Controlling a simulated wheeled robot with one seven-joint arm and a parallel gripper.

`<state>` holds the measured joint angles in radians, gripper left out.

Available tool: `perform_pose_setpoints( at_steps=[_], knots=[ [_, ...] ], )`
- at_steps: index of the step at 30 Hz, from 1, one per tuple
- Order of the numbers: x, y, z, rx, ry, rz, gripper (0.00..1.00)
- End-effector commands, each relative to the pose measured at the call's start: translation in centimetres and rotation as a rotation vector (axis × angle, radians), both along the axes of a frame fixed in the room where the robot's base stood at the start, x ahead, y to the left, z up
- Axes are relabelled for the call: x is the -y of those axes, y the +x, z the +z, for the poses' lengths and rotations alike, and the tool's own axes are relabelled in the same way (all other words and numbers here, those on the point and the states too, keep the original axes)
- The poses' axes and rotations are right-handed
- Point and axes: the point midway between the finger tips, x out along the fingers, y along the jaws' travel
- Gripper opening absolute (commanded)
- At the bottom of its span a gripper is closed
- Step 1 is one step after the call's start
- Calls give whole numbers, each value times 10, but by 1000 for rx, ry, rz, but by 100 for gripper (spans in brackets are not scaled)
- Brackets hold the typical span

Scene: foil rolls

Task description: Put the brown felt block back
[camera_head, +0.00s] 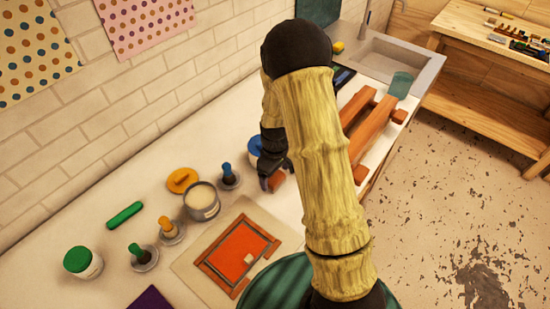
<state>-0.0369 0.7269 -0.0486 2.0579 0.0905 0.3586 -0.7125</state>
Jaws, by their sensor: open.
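My gripper (272,181) is black and open, pointing down over the white counter left of my arm. A small brown block (277,180), which looks like the felt block, shows at its fingertips, partly hidden by them. I cannot tell whether the fingers touch it. My pale ribbed arm crosses the middle of the view and hides the counter behind it.
An orange framed panel (240,250) lies on a beige mat in front. A tin (201,200), a yellow lid (182,180), a blue-topped pot (254,147), several stamp-like tools and a green-lidded jar (83,262) stand left. A wooden rack (372,125) stands right, near the sink (388,58).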

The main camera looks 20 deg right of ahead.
Motion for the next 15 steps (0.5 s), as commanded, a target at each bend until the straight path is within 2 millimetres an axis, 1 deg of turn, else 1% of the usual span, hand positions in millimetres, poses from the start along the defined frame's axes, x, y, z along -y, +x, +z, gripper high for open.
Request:
perform_pose_setpoints(
  at_steps=[12, 15],
  knots=[
    [0, 1, 70, 6, 1, 0, 85],
    [0, 1, 84, 4, 1, 0, 85]
  ],
)
